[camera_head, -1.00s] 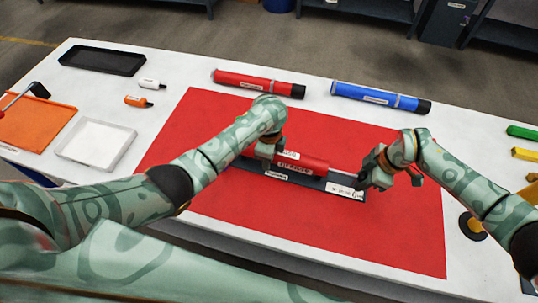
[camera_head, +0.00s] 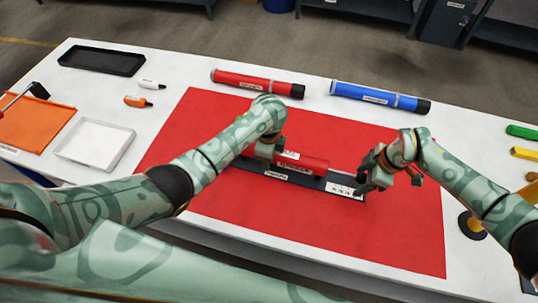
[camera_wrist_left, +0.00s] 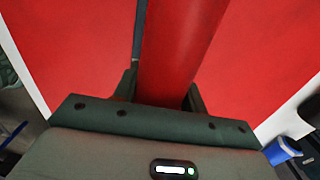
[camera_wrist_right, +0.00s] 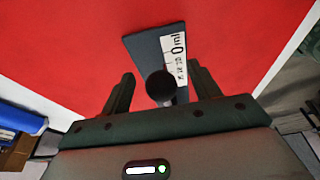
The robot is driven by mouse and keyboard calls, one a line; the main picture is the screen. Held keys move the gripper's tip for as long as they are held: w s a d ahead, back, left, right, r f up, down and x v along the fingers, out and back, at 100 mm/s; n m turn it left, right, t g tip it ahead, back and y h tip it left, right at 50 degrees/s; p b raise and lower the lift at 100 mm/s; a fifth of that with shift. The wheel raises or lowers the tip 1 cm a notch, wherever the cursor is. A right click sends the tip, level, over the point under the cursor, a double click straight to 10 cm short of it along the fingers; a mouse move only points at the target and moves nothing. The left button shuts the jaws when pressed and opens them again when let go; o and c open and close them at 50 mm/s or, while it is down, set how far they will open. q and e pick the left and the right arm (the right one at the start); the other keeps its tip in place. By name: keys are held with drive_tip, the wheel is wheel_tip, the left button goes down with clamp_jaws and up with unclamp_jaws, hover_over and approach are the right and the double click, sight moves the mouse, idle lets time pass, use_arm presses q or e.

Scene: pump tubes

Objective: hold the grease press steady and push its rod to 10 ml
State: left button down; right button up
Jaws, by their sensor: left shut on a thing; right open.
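The grease press has a red barrel (camera_head: 312,165) lying on a dark base (camera_head: 285,176) with a white scale plate (camera_head: 340,189) at its right end. My left gripper (camera_head: 267,150) is shut on the barrel's left part. The red barrel (camera_wrist_left: 180,50) runs between its fingers in the left wrist view. A thin light rod (camera_head: 341,174) comes out of the barrel's right end. My right gripper (camera_head: 366,180) is open at the rod's outer end. In the right wrist view a dark round knob (camera_wrist_right: 160,86) sits between its spread fingers, partly covering the scale. The rod's reading cannot be made out.
The red mat (camera_head: 390,235) is clear around the press. A red tube (camera_head: 258,83) and a blue tube (camera_head: 380,96) lie behind it. A white tray (camera_head: 96,146), an orange tray (camera_head: 38,126) and a black tray (camera_head: 102,60) are at the left.

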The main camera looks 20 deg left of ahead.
drive_tip(key=shift+r, duration=0.1)
use_arm(q)
drive_tip(key=c, duration=0.7)
unclamp_jaws()
use_arm(e)
drive_tip(key=v, duration=0.7)
